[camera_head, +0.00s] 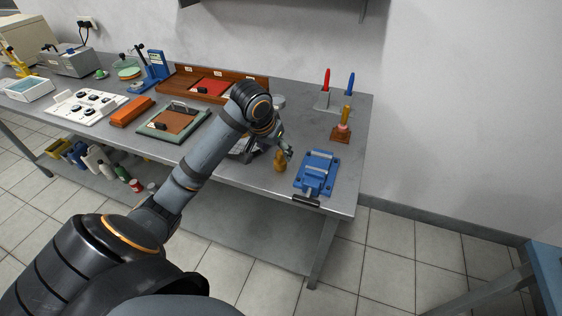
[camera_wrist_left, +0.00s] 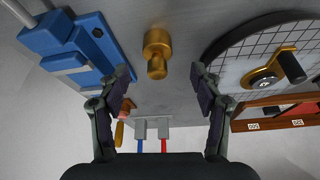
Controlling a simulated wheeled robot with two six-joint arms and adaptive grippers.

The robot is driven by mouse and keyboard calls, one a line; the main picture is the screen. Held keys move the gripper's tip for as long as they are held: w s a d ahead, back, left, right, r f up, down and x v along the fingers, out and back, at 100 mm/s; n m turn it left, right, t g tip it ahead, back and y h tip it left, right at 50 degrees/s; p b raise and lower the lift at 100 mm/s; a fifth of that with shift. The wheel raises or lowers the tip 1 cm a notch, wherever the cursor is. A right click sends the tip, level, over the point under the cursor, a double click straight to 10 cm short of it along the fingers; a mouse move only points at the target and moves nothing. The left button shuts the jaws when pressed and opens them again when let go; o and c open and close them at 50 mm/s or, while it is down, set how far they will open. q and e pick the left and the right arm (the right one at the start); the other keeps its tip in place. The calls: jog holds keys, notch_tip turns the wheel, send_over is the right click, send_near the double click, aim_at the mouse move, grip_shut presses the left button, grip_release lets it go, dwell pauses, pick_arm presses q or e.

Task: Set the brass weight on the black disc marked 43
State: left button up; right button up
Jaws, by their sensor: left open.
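The brass weight (camera_head: 280,161) stands on the grey bench, just left of the blue vise. In the left wrist view the weight (camera_wrist_left: 157,47) shows as a stubby brass body with a narrower knob, lying between the lines of my two fingers. My left gripper (camera_wrist_left: 160,80) is open and empty, its fingertips apart on either side of the knob. In the head view my left gripper (camera_head: 287,147) is close by the weight, partly hidden by its own wrist. No black disc marked 43 can be read in either view. My right gripper is not in view.
The blue vise (camera_head: 317,172) stands right of the weight. A round gridded plate with a dark rim (camera_wrist_left: 240,65) is on its other side. A wood-handled stamp (camera_head: 342,128) and red and blue pens (camera_head: 326,82) stand behind. Trays and boxes fill the bench's left.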

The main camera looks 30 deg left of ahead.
aim_at(278, 155)
pick_arm(q)
jog(key=shift+x, duration=0.8)
jog(key=x, duration=0.4)
jog(key=shift+d, duration=0.2)
jog(key=shift+f, duration=0.2)
jog(key=shift+r, duration=0.1)
grip_shut()
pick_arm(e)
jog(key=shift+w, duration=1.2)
